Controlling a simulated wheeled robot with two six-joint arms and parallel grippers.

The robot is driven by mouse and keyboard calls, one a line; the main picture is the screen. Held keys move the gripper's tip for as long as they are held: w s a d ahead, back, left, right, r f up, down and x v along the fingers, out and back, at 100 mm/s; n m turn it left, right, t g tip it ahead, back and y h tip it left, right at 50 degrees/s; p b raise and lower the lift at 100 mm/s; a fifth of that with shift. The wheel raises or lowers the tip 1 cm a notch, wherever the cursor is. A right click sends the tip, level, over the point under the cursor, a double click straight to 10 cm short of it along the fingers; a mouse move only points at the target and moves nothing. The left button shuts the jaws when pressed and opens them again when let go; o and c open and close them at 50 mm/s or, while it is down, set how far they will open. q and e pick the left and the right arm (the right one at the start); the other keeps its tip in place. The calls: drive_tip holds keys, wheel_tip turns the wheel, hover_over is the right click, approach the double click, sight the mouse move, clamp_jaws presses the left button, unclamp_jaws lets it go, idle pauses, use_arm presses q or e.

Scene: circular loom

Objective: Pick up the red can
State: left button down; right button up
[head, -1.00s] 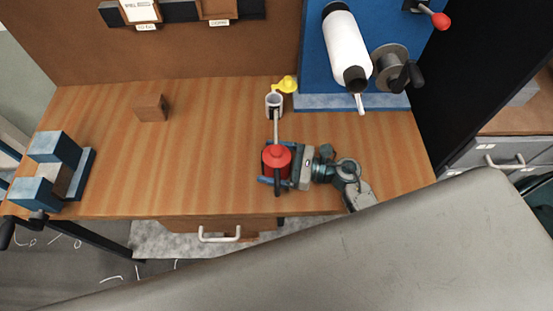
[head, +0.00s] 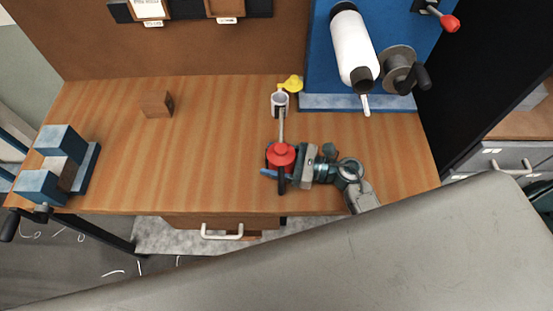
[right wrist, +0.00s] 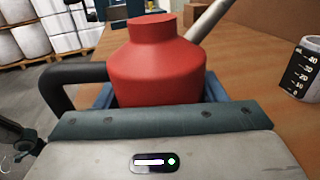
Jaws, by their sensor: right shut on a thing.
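The red can (head: 281,154) is near the front edge of the workbench in the head view, with its dark handle toward the front and a grey spout pointing to the back. My right gripper (head: 277,173) comes from the right and is shut on the can. In the right wrist view the red can (right wrist: 158,62) fills the middle, upright, with its black handle at the left and blue finger parts beside it. Its lower part is hidden by the gripper. I cannot tell whether it touches the bench. My left gripper is not in view.
A white measuring cup (head: 280,103) stands behind the can by the spout's end, beside a yellow object (head: 293,83). A wooden block (head: 157,104) lies back left, and a blue vise (head: 62,160) is at the left edge. The bench's middle left is clear.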

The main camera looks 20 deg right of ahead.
drive_tip(key=shift+r+b, duration=0.4)
drive_tip(key=shift+r, duration=0.15)
drive_tip(key=shift+s+a+r+b, duration=0.1)
drive_tip(key=shift+s+r+b, duration=0.1)
drive_tip(key=shift+r+b, duration=0.2)
drive_tip(key=shift+s+a+r+b, duration=0.15)
drive_tip(key=shift+r+b, duration=0.15)
drive_tip(key=shift+r, duration=0.2)
drive_tip(key=s+a+r+b, duration=0.1)
drive_tip(key=s+a+b, duration=0.1)
drive_tip(key=s, duration=0.5)
drive_tip(key=s+a+b, duration=0.2)
drive_tip(key=s+b, duration=0.1)
drive_tip(key=s, duration=0.4)
drive_tip(key=shift+s+a+r, duration=0.3)
drive_tip(key=shift+r, duration=0.1)
